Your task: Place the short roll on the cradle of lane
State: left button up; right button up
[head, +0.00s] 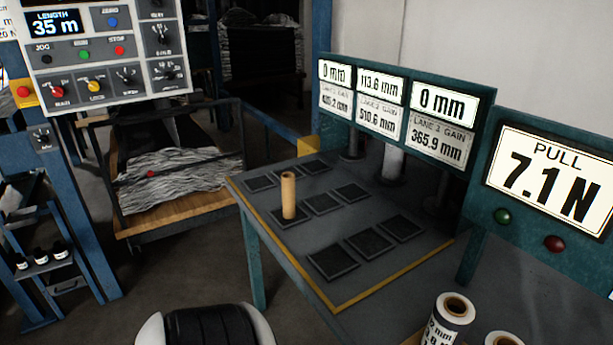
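A tan cylinder (288,196) stands upright on one of the dark square pads of the table, in the middle row at its left end. A white-labelled roll (448,318) with a brown core stands at the bottom right. The top of a second cored roll (503,339) shows beside it, cut off by the frame edge. I cannot tell which roll is the short one. Dark square pads lie in three rows on the table, including an empty front pad (333,263); I cannot tell which, if any, is the lane cradle. Neither gripper is in view.
The grey table (385,275) has a yellow edge strip. Lane displays (400,108) stand along its back, with a "PULL 7.1 N" display (550,180) at right. A control panel (105,48) and a cart of whitish strands (175,180) are at left. Several pads are bare.

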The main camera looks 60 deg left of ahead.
aim_at(333, 261)
jog(key=k+j+u, duration=0.15)
jog(key=j+u, duration=0.2)
jog(key=j, duration=0.45)
jog(key=j+u, duration=0.4)
jog(key=j, duration=0.4)
jog(key=i+j, duration=0.15)
jog(key=j, duration=0.15)
jog(key=i+j, duration=0.15)
jog(key=j, duration=0.15)
jog(key=i+j, duration=0.15)
jog(key=j, duration=0.2)
